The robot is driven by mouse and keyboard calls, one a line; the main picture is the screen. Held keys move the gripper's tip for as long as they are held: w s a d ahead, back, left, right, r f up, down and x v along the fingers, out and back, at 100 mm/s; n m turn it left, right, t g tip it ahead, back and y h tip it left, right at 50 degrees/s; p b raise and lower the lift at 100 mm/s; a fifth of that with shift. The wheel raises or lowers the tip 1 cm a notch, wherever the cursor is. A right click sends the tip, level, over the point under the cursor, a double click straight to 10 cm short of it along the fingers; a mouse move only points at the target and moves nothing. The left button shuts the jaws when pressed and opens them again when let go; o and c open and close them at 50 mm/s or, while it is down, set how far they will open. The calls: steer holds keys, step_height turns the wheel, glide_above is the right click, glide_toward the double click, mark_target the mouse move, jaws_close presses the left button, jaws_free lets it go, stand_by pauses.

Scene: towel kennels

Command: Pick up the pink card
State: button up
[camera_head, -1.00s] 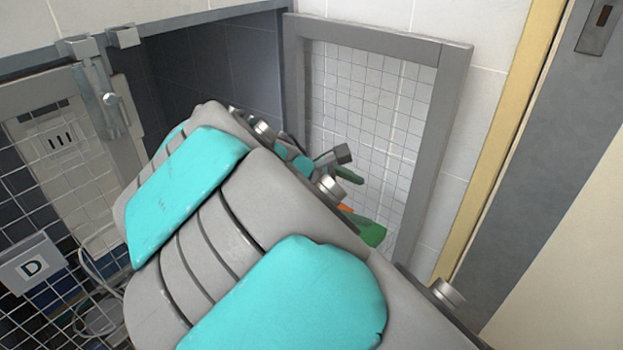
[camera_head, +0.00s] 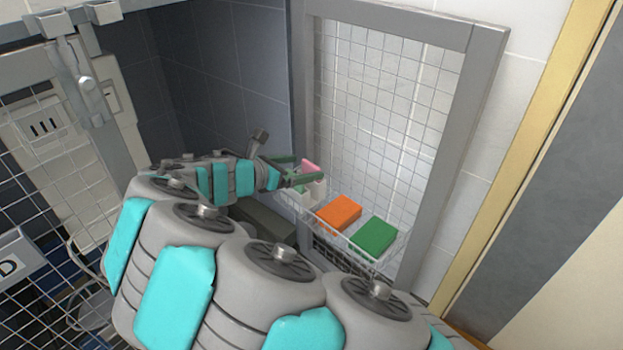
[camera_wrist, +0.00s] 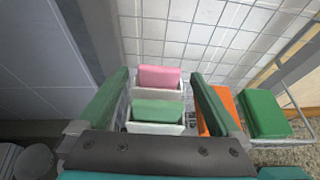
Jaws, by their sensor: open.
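The pink card (camera_wrist: 160,77) stands at the back of a small white holder, behind a light green card (camera_wrist: 157,111), in the wrist view. In the head view the pink card (camera_head: 311,167) shows only in part beside my gripper. My gripper (camera_wrist: 158,78) is open, its two green fingers apart to the left and right of the holder. In the head view my gripper (camera_head: 300,171) is at the left end of the wire basket. The fingers do not visibly touch the card.
A wire basket (camera_head: 404,245) hangs on the open mesh door (camera_head: 470,95). In it an orange block (camera_head: 340,212) and a green block (camera_head: 373,236) lie right of the holder. The white holder (camera_wrist: 156,128) has slots. A dark tiled wall is at left.

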steer(key=shift+x, duration=1.2)
steer(key=c, duration=1.3)
